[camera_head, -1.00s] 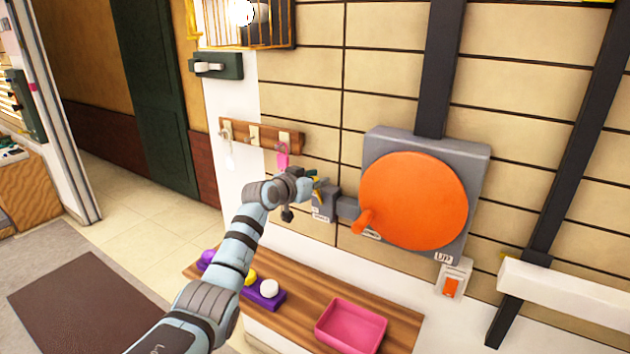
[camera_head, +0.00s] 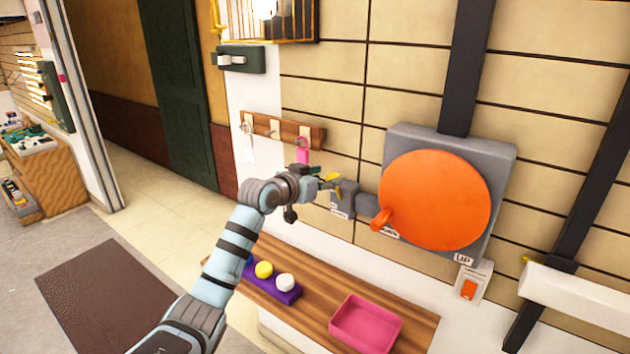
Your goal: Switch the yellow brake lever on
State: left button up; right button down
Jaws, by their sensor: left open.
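The yellow brake lever (camera_head: 337,187) is a small yellow piece at a grey box (camera_head: 343,201) on the wall, left of a large orange disc (camera_head: 434,200). My left gripper (camera_head: 322,181) is open, close to the left side of the lever and partly in front of it. I cannot tell whether its fingers touch the lever. Small size and overlap hide the lever's exact position. My right gripper is out of view.
A key rack (camera_head: 283,130) with a pink tag hangs above left of the gripper. Below, a wooden shelf (camera_head: 312,290) holds a pink tray (camera_head: 366,325) and a purple holder (camera_head: 277,289) with yellow and white balls. An orange switch (camera_head: 469,289) sits lower right.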

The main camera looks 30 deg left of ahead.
pick_arm(q)
jog(key=v, duration=0.5)
jog(key=shift+s+r, duration=0.1)
jog(key=shift+s, duration=0.15)
